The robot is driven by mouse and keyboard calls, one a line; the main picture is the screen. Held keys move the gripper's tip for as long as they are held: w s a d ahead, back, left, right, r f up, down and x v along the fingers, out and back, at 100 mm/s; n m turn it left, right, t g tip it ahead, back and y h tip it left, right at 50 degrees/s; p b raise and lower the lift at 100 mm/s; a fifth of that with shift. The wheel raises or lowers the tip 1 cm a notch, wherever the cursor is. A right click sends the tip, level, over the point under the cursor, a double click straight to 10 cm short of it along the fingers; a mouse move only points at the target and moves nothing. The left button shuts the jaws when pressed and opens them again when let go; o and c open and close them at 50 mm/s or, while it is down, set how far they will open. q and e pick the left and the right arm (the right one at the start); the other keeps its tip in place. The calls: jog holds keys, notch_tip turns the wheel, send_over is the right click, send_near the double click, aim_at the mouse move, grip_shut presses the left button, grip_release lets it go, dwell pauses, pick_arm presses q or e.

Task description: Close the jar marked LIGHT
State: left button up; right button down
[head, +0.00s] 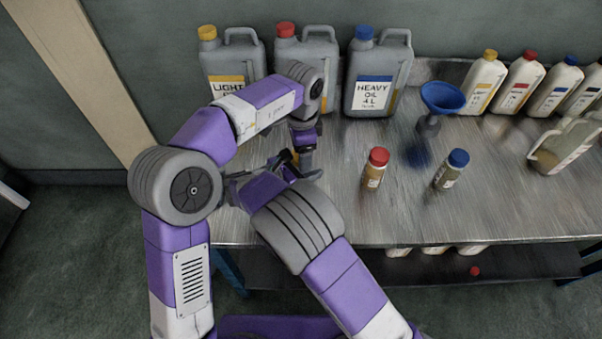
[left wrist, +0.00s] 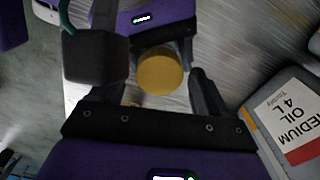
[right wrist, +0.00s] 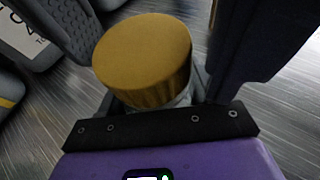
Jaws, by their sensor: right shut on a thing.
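The jar with a yellow cap, taken as the LIGHT jar, shows in the right wrist view with its yellow cap (right wrist: 142,55) on top. A little of its clear body (right wrist: 186,97) shows below; its label is hidden. My right gripper (head: 287,161) is shut on the jar below the cap. In the left wrist view the yellow cap (left wrist: 160,72) lies between and beyond the fingers of my left gripper (left wrist: 160,92), which stand apart with gaps beside the cap. In the head view my arms hide most of the jar.
Large jugs, LIGHT (head: 228,62), red-capped MEDIUM (head: 303,48) and HEAVY (head: 377,75), stand along the back. A red-capped jar (head: 375,169), a blue-capped jar (head: 452,170) and a blue funnel (head: 442,97) stand to the right. The front middle of the table is clear.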

pick_arm(q)
jog(key=shift+r, duration=2.25)
jog(key=shift+c, duration=0.2)
